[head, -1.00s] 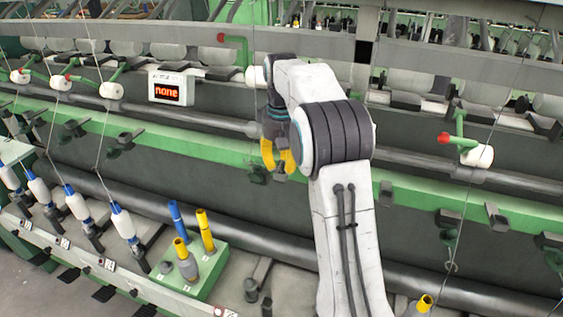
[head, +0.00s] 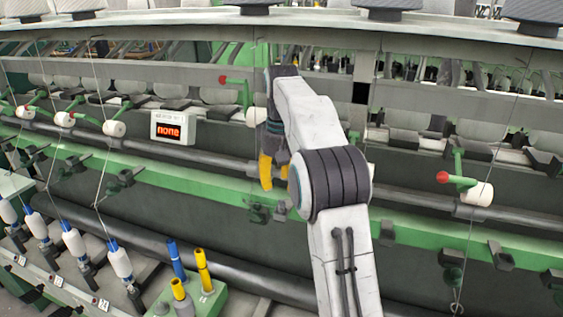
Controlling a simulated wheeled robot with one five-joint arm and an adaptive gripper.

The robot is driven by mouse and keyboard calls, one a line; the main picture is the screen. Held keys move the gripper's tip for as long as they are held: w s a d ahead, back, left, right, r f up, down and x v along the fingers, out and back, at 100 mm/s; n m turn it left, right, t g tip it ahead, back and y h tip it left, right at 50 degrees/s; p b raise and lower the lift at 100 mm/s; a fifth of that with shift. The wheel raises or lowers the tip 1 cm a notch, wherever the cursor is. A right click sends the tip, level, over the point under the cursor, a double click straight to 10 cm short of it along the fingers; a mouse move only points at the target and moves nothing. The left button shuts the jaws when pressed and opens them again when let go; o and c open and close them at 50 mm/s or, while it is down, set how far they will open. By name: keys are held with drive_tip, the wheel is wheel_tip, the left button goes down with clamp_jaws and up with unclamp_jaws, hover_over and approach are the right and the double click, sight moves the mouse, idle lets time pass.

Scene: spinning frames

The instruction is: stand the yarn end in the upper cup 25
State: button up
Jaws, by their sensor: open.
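My gripper (head: 273,180) hangs at mid-picture with its yellow fingers pointing down in front of the green rail. It is open, and no yarn shows between the fingers. Part of it is hidden by my arm. A dark holder (head: 258,213) sits on the machine just below the fingers, apart from them. No number is readable on it, so I cannot tell whether it is cup 25. A loose yarn end is not visible. Thin yarn lines (head: 106,175) run at the left, above white bobbins (head: 119,260).
A display (head: 172,128) reads "none". A green block (head: 207,300) holds yellow and blue tubes (head: 203,272) at the lower left. A red-tipped green lever (head: 455,180) with a white roller (head: 477,193) is at the right. Black cones (head: 390,8) stand along the top.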

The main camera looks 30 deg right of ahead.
drive_tip(key=shift+r, duration=2.8)
drive_tip(key=shift+r, duration=0.1)
drive_tip(key=s+a+r+t+b, duration=0.1)
drive_tip(key=s+a+r+b, duration=0.1)
drive_tip(key=s+a, duration=0.3)
drive_tip(key=s+a+f+n+t+b, duration=0.1)
drive_tip(key=s+a+f, duration=0.1)
drive_tip(key=s+f, duration=0.6)
drive_tip(key=s+a+f+t+b, duration=0.1)
drive_tip(key=s+a+f+t, duration=0.1)
drive_tip(key=s+f, duration=0.6)
drive_tip(key=s+a, duration=0.1)
drive_tip(key=s, duration=0.6)
drive_tip(key=shift+a+f+n+t, duration=0.25)
drive_tip(key=shift+f+n+t, duration=0.05)
drive_tip(key=shift+f+n, duration=0.1)
